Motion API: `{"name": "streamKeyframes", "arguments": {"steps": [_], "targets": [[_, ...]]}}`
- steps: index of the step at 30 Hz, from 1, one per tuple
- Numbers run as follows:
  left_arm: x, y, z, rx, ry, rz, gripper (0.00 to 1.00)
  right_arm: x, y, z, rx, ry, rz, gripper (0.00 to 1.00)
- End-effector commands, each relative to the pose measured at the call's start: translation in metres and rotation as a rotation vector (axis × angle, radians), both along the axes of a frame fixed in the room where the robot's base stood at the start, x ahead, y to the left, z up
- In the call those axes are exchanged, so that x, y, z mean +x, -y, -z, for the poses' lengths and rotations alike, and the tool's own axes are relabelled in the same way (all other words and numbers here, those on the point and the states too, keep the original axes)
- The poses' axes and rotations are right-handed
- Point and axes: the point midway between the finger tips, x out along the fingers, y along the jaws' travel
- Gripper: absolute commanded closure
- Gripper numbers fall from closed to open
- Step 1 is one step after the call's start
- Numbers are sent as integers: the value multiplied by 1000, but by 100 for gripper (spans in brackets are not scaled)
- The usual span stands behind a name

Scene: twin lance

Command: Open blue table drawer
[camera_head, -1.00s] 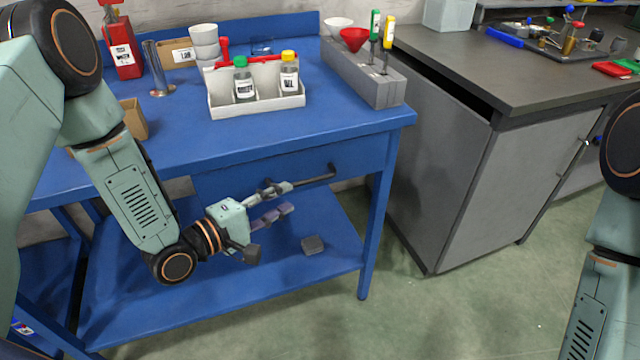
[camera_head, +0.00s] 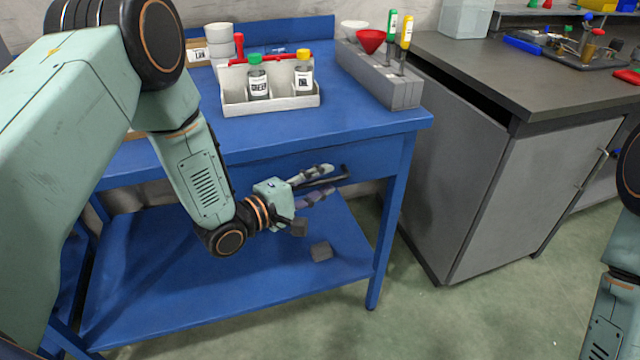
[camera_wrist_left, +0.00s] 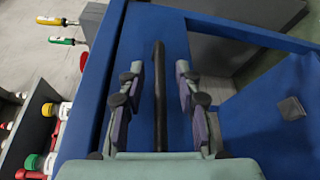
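The blue table (camera_head: 300,125) stands in front of me, and its drawer (camera_head: 370,162) looks shut under the top. The drawer's black bar handle (camera_head: 342,177) is partly hidden behind my left gripper (camera_head: 318,184). In the left wrist view the handle (camera_wrist_left: 159,85) lies between the two spread fingers of my left gripper (camera_wrist_left: 160,95), with a gap on either side. The gripper is open and holds nothing. My right arm shows at the right edge of the head view, but its gripper is out of view.
On the tabletop are a white bottle tray (camera_head: 270,106) and a grey tool block (camera_head: 385,80) with screwdrivers and a red funnel. A small dark block (camera_head: 320,251) lies on the lower shelf (camera_head: 230,290). A grey cabinet (camera_head: 465,180) stands to the right. Floor is clear in front.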

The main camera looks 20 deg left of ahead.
Motion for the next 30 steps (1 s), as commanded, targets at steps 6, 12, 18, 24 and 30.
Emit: {"name": "streamKeyframes", "arguments": {"steps": [6,12,18,24,30], "targets": [[0,0,0,0,0,0,66,0,0,0,0,0,0,68],[0,0,0,0,0,0,83,0,0,0,0,0,0,68],[0,0,0,0,0,0,100,0,0,0,0,0,0,68],[0,0,0,0,0,0,100,0,0,0,0,0,0,68],[0,0,0,0,0,-1,100,0,0,0,0,0,0,68]]}}
